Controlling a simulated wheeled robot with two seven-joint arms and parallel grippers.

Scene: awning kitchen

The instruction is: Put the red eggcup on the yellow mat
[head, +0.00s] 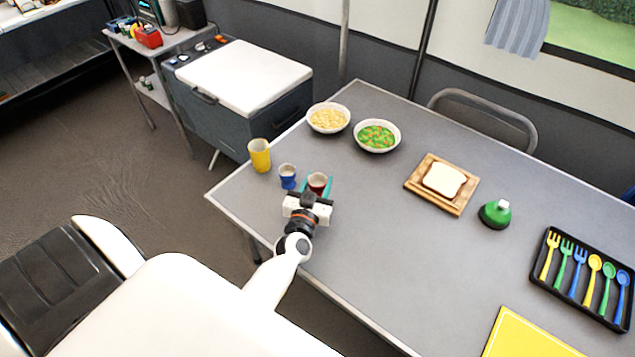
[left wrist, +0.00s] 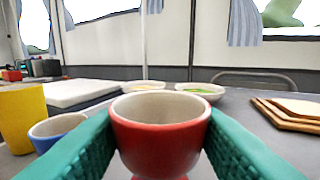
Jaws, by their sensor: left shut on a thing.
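The red eggcup (head: 317,181) is upright near the left end of the grey table, between the fingers of my left gripper (head: 315,190). In the left wrist view the red eggcup (left wrist: 160,125) is large and central, with a teal finger pressed on each side. My left gripper (left wrist: 160,130) is shut on it. I cannot tell whether its foot touches the table. The yellow mat (head: 530,338) lies at the table's front right, partly cut off by the picture's bottom edge. My right gripper is not in view.
A blue eggcup (head: 288,176) and a yellow cup (head: 259,155) stand just left of my gripper. The table's front middle is clear.

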